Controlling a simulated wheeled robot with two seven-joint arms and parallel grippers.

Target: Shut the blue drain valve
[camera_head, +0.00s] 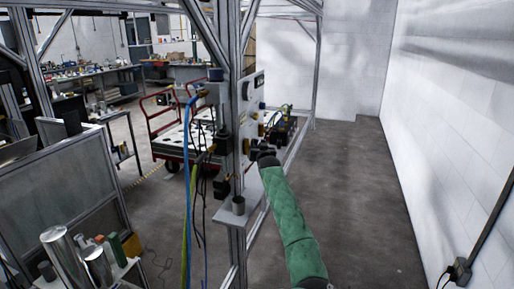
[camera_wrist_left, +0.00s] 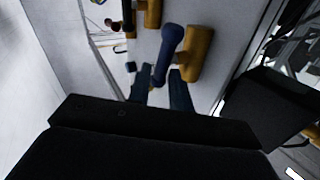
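The blue drain valve shows in the left wrist view as a blue lever handle (camera_wrist_left: 168,52) beside a brass body (camera_wrist_left: 198,54) on a pale panel. My left gripper (camera_wrist_left: 160,92) has its two dark fingers apart, with the lower end of the blue lever between them. I cannot tell whether either finger touches it. In the head view my green-sleeved left arm reaches up from the bottom, and my left gripper (camera_head: 262,157) is at the panel's fittings, small and dark. The valve cannot be made out there. My right gripper is not in view.
A metal frame post (camera_head: 228,130) with hanging blue and yellow cables stands just left of my arm. A small grey shelf (camera_head: 236,212) juts from it. A red cart (camera_head: 170,143) stands behind. The floor to the right (camera_head: 365,200) is clear up to a white wall.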

